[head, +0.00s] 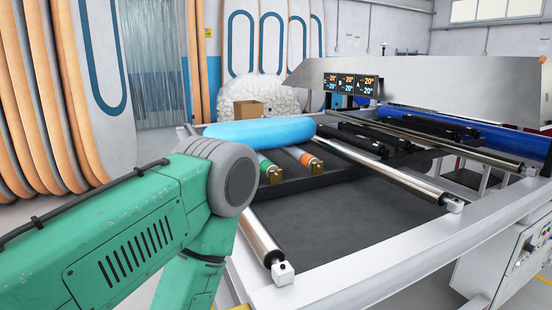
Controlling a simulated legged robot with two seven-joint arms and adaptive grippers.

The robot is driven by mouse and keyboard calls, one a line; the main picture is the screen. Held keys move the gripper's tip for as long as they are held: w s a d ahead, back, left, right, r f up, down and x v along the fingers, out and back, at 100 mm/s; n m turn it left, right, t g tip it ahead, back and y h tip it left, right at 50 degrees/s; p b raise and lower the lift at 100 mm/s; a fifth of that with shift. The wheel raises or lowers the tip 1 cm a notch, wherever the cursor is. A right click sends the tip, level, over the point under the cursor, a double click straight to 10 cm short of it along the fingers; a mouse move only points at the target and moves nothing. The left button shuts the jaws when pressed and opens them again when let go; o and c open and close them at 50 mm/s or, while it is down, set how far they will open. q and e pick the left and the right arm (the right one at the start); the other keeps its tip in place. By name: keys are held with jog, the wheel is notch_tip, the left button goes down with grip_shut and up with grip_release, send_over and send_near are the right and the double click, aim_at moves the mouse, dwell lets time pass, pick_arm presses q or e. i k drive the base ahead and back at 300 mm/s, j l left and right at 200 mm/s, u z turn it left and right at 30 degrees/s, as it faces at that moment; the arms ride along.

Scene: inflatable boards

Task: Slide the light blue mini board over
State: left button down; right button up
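The light blue mini board (262,132) lies across the far left part of the roller frame, a rounded puffy shape. Its left end reaches close to the frame's left edge. My green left arm comes in from the lower left and fills much of the foreground. Its gripper is out of view, and the arm hides part of the frame's near left side. My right arm and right gripper do not show.
The metal machine frame (400,254) has steel rollers (385,171) and a dark flat bed (330,220). Coloured rollers (304,157) lie just in front of the board. A cardboard box (248,109) and white heap (265,90) are behind. Tall boards (100,60) stand at left.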

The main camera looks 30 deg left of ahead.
aim_at(267, 133)
jog(key=j+z, duration=0.1)
jog(key=j, duration=0.6)
jog(key=j+z, duration=0.15)
jog(key=j, duration=0.55)
jog(key=j+z, duration=0.1)
jog(key=j, duration=0.6)
jog(key=k+j+z, duration=0.15)
jog(key=j, duration=0.55)
jog(key=j+z, duration=0.1)
jog(key=j, duration=0.55)
